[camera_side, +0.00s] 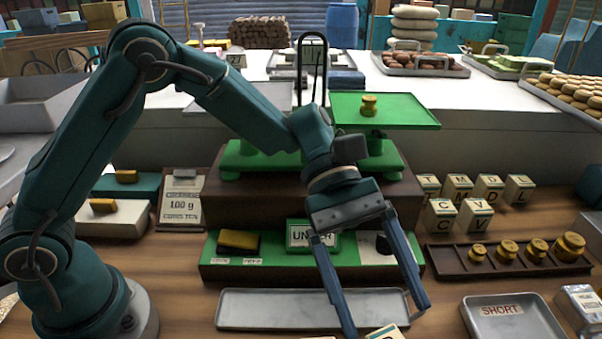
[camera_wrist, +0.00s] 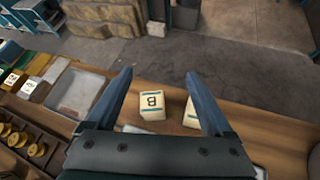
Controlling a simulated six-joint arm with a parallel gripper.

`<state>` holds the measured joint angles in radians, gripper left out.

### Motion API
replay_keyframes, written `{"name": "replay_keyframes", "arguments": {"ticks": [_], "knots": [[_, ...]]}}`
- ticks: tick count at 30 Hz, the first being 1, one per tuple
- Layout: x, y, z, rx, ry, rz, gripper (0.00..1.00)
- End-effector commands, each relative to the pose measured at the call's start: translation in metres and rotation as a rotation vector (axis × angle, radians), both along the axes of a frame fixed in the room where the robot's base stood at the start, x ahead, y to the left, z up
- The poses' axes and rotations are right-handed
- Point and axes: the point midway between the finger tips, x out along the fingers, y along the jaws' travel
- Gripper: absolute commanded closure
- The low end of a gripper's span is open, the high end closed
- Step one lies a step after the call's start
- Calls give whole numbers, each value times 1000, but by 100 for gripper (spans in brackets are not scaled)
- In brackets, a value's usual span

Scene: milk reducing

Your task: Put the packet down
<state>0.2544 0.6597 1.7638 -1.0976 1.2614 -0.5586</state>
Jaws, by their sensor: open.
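My gripper (camera_side: 384,321) is open, its two blue fingers pointing down near the front edge of the side view. In the wrist view, the open fingers (camera_wrist: 158,74) have nothing clasped between them. A cream packet marked B (camera_wrist: 152,105) sits on the wooden table, seen between the fingers. A second packet (camera_wrist: 191,115) is beside it, partly hidden by the right finger. In the side view, a packet top (camera_side: 384,333) shows at the bottom edge near the fingertips, mostly cut off. I cannot tell which of the two it is.
A long metal tray (camera_side: 270,309) lies left of the fingers, a tray labelled SHORT (camera_side: 512,322) to the right. Lettered packets (camera_side: 441,215) stand behind a rack of brass weights (camera_side: 440,262). A green scale (camera_side: 400,110) and a green stand labelled UNDER (camera_side: 312,237) are behind.

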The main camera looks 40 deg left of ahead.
Motion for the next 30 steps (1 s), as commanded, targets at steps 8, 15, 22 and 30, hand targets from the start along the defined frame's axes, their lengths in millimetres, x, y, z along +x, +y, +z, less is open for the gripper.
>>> {"name": "replay_keyframes", "arguments": {"ticks": [8, 15, 22, 30], "knots": [[-32, 68, 29, 199, -469, -199, 14], [-57, 132, 36, 432, -835, -386, 14], [-75, 191, 35, 700, -1119, -576, 14], [-84, 227, 34, 893, -1259, -714, 29]]}}
